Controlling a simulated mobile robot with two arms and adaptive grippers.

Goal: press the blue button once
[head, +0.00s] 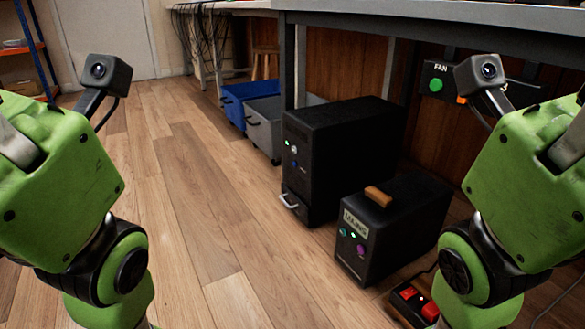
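A small blue button (295,164) shows on the front of the tall black box (345,135), below a small pale light or button (293,149). The box stands on the floor under the bench, and nothing covers the button. My left and right arms come in at the two sides, each with a wrist camera on a bracket. Neither gripper's fingers show, and neither arm is over the tall box.
A smaller black box (405,215) with a brown handle and teal and purple buttons stands in front. A power strip (415,304) with red switches lies at lower right. A green FAN button (436,85) is under the bench. Blue (236,103) and grey bins stand behind. Floor at left is clear.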

